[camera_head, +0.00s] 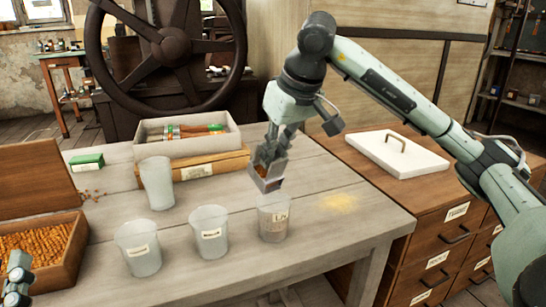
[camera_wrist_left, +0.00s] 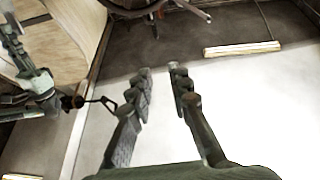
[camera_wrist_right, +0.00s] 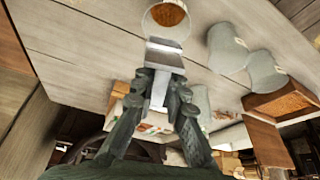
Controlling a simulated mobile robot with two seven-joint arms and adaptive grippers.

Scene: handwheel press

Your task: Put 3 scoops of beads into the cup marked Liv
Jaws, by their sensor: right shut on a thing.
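My right gripper (camera_head: 283,137) is shut on a small metal scoop (camera_head: 268,168), held just above the cup marked Liv (camera_head: 274,222). The scoop's mouth is tilted down toward the cup and looks brownish inside. In the right wrist view, the scoop (camera_wrist_right: 164,57) points at a cup with orange beads in it (camera_wrist_right: 167,15). Orange beads (camera_head: 35,240) fill a wooden box (camera_head: 72,262) at the left. My left gripper (camera_wrist_left: 160,75) is open and empty in its wrist view; only part of it shows at the head view's lower left.
Two other labelled cups (camera_head: 138,250) (camera_head: 209,234) stand left of Liv's, and a taller clear container (camera_head: 157,184) stands behind them. A yellowish patch (camera_head: 340,202) marks the table's right.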

